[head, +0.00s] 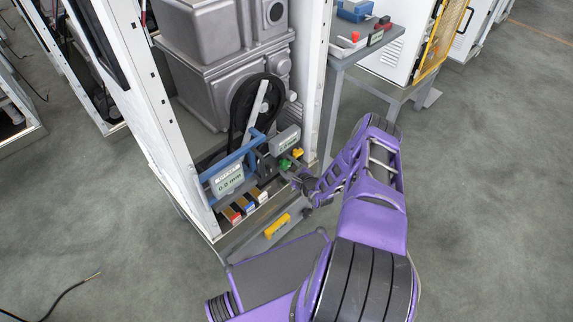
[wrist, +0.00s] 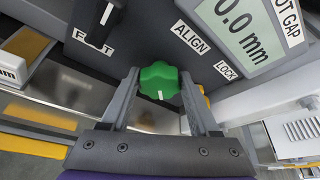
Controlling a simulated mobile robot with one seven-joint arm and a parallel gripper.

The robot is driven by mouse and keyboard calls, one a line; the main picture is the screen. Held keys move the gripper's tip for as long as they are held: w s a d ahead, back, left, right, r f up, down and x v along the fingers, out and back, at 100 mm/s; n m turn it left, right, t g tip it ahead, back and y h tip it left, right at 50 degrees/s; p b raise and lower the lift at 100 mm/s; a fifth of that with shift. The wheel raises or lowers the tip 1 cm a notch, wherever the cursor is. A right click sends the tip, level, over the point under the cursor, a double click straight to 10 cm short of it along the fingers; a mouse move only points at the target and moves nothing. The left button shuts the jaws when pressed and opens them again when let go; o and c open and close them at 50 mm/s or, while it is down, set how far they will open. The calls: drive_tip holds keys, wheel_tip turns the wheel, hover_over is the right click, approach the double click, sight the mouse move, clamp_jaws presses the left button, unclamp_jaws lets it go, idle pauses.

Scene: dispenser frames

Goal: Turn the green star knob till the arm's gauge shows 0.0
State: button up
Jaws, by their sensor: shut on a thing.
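The green star knob (wrist: 158,80) sits between the two fingers of my gripper (wrist: 160,88) in the wrist view, which are shut on its sides. Its white mark points towards the bottom of the picture. An ALIGN label is on the dark panel near it. In the head view the knob (head: 285,164) shows small at the tip of my gripper (head: 292,172). The gauge on the blue arm (head: 228,180) reads 0.0 mm in the head view. A second display (wrist: 243,27) above the knob in the wrist view reads 0.0 mm, under a partly cut-off label ending in GAP.
A black knob (wrist: 110,14) stands by a FOOT label at upper left. A yellow knob (head: 298,152) is close to the green one, partly hidden by a finger in the wrist view. White cabinet posts (head: 312,80) flank the machine. Grey floor (head: 480,180) is clear at right.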

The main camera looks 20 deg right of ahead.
idle(0.4)
drive_tip(key=o, duration=1.1)
drive_tip(key=shift+c, duration=0.2)
drive_tip(key=p+v, duration=0.2)
drive_tip(key=v, duration=1.5)
drive_tip(key=shift+s+p, duration=0.3)
drive_tip(key=shift+p, duration=0.05)
